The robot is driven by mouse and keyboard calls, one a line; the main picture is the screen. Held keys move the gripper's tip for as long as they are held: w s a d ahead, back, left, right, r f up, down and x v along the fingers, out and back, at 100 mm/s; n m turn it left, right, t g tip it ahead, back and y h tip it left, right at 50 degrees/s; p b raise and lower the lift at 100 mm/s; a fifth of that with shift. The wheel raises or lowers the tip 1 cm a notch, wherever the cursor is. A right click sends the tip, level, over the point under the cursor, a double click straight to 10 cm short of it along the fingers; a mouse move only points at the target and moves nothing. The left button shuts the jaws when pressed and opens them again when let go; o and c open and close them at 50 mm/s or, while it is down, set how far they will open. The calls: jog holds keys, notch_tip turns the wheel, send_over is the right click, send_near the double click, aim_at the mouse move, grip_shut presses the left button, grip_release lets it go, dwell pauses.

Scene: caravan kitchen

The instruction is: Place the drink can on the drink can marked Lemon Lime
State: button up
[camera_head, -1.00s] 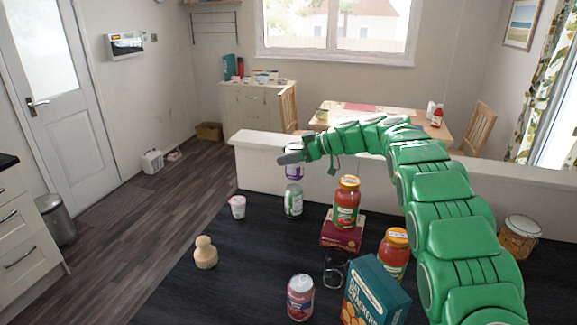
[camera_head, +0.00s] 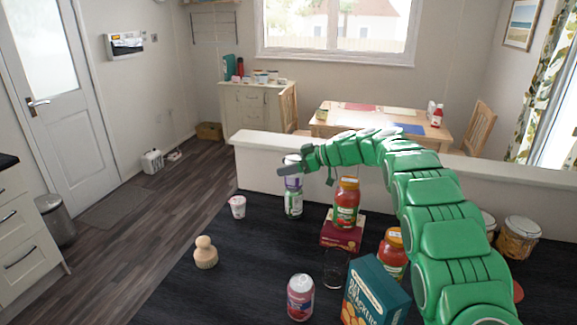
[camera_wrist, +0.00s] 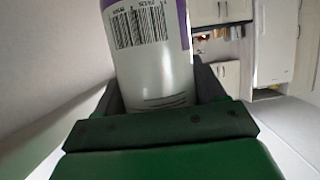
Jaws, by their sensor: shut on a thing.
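My gripper (camera_head: 293,170) is shut on a white and purple drink can (camera_head: 293,181). In the wrist view the held can (camera_wrist: 150,60) shows a barcode and a purple band between the fingers, slightly tilted in the picture. A green and silver drink can (camera_head: 293,204) stands upright on the dark counter directly below the held can. Its label is too small to read; its colour fits Lemon Lime. The held can's bottom looks level with the green can's top; I cannot tell whether they touch.
A sauce jar (camera_head: 346,203) on a dark red box (camera_head: 342,235) stands right of the green can. A pink can (camera_head: 300,297), a cracker box (camera_head: 375,293), another jar (camera_head: 393,255), a wooden figure (camera_head: 205,252) and a yogurt cup (camera_head: 237,207) also stand on the counter (camera_head: 245,285).

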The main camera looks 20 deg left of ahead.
jog(key=shift+f, duration=0.1)
jog(key=o, duration=1.3)
jog(key=shift+d+r, duration=0.2)
jog(key=v, duration=1.1)
jog(key=shift+d+r, duration=0.1)
jog(key=shift+d, duration=0.2)
